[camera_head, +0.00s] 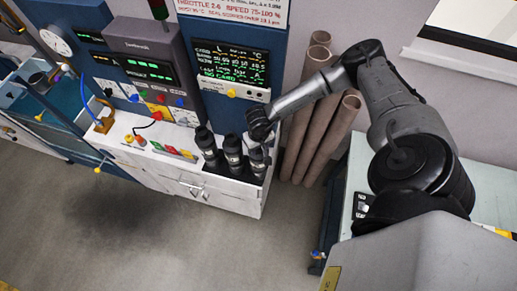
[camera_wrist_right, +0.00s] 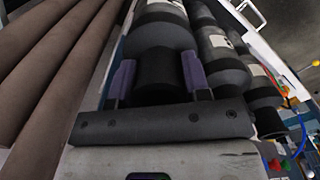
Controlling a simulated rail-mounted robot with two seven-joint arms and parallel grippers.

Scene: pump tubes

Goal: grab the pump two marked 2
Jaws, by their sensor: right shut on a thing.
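Three dark grey pumps with pale bands stand in a row on the white cabinet: the left pump (camera_head: 206,146), the middle pump (camera_head: 233,154) and the right pump (camera_head: 257,162). My right gripper (camera_head: 260,137) comes down from above onto the right pump. In the right wrist view its purple-grey fingers (camera_wrist_right: 156,78) are shut around the narrow black neck of this pump (camera_wrist_right: 162,27). The other two pumps (camera_wrist_right: 219,60) stand beside it there, apart from the fingers. I cannot read a number on any pump. My left gripper is out of view.
Several brown tubes (camera_head: 310,135) lean upright close to the right of the held pump; they also show in the right wrist view (camera_wrist_right: 60,50). Control panels (camera_head: 143,65) stand behind the white cabinet (camera_head: 222,193). Coloured buttons (camera_head: 172,150) lie left of the pumps. Grey floor in front is clear.

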